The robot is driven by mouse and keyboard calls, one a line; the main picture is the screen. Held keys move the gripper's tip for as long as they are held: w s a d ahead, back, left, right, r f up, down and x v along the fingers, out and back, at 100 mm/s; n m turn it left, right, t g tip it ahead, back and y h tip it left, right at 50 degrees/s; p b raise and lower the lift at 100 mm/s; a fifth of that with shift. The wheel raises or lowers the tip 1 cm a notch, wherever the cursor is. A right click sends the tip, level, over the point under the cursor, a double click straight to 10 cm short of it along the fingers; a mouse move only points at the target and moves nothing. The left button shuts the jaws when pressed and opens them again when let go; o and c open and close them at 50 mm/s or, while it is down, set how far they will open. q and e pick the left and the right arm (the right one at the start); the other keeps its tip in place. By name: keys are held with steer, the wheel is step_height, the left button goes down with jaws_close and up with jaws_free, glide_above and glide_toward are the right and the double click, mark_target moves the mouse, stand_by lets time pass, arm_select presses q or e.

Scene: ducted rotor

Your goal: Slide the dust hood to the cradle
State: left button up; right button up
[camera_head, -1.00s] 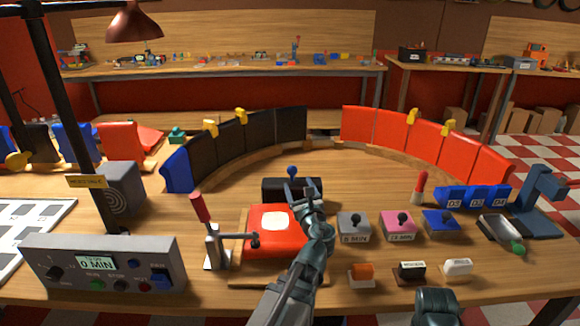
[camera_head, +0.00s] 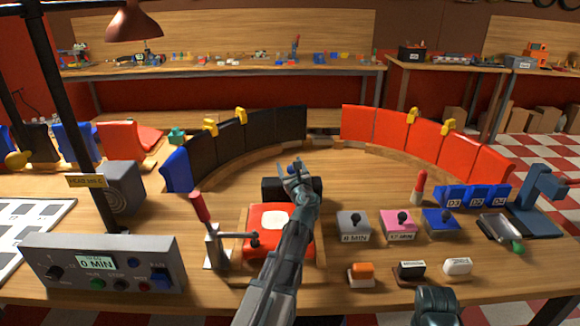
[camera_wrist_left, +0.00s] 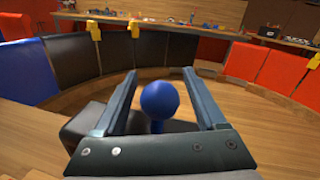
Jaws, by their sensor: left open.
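A black box (camera_head: 271,188) with a blue ball knob on top stands behind a red block; I take it to be the dust hood. My left gripper (camera_head: 297,170) is open above this box. In the left wrist view, the blue knob (camera_wrist_left: 158,100) shows between the two open fingers, with a gap on each side. The box body (camera_wrist_left: 85,125) is partly hidden by the gripper. I cannot tell for sure which thing is the cradle. A dark part of my right arm or gripper (camera_head: 436,303) shows at the bottom edge; its fingers are not clear.
The red block (camera_head: 262,240) with a white top sits on a wooden board, beside a red-handled lever clamp (camera_head: 213,245). Curved black panels (camera_head: 231,140) and red panels (camera_head: 424,138) ring the back. Small switch boxes (camera_head: 398,222) stand at right. The wood inside the ring is clear.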

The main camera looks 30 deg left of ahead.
arm_select(q)
jaws_close()
stand_by(1.4)
